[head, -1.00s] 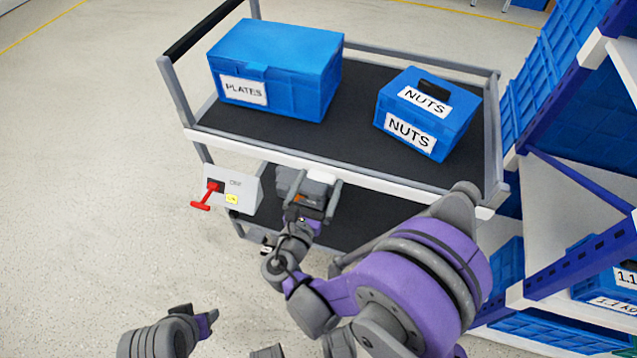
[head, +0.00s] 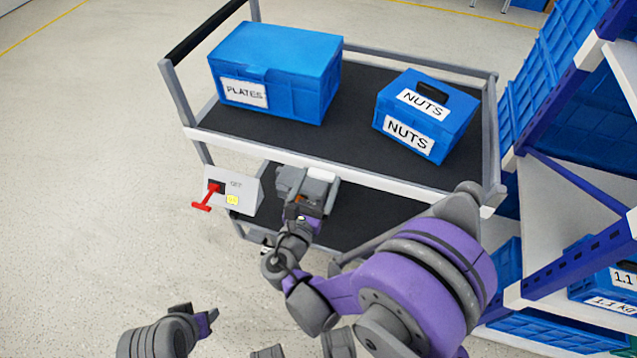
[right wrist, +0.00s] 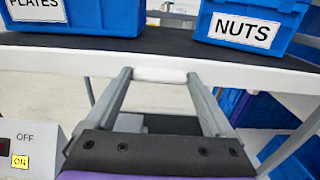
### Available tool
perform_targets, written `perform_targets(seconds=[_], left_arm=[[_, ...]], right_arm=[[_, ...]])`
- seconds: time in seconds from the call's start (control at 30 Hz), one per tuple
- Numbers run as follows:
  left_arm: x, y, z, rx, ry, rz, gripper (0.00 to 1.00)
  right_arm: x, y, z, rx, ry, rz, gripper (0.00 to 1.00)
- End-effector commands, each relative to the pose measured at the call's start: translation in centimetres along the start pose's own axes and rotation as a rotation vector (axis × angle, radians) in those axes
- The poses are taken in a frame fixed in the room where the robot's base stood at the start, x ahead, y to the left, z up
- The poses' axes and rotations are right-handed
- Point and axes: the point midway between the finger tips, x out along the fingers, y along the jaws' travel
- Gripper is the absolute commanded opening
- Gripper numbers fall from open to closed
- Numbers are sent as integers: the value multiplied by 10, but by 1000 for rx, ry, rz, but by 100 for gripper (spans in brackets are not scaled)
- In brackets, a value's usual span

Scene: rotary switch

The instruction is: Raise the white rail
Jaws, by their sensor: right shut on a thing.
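The white rail (head: 245,148) runs along the front edge of the cart's upper shelf. It also crosses the right wrist view (right wrist: 250,75). My right gripper (head: 308,172) is at the rail's front, near its middle. In the right wrist view, the right gripper's two fingers (right wrist: 160,74) reach up to the rail, with a white section of it between their tips. The gripper is shut on the rail. The rail looks about level with the shelf.
A blue PLATES box (head: 275,75) and a blue NUTS box (head: 425,115) stand on the dark upper shelf (head: 350,110). A grey switch box (head: 240,188) with a red handle (head: 206,197) is left of my right gripper. Blue racking (head: 580,190) stands close on the right.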

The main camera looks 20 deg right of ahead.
Motion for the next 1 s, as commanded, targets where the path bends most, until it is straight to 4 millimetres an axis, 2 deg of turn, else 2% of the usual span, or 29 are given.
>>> perform_targets(seconds=[0.03,0.23,0.57,0.6,0.67,0.87,1.0], left_arm=[[-12,0,-4,0,4,0,50],[-39,0,-15,0,14,0,50],[-39,0,-15,0,14,0,50],[-39,0,-15,0,14,0,50],[-39,0,-15,0,14,0,50],[-39,0,-15,0,14,0,50],[-38,0,-15,0,14,0,50]], right_arm=[[0,0,16,1,-3,1,0],[0,0,55,0,-4,1,0],[0,0,58,-3,-7,0,0],[0,0,58,-3,-7,0,93],[0,0,57,-3,-6,0,100],[0,0,56,-1,-4,0,100],[-8,0,56,0,-3,1,100]])
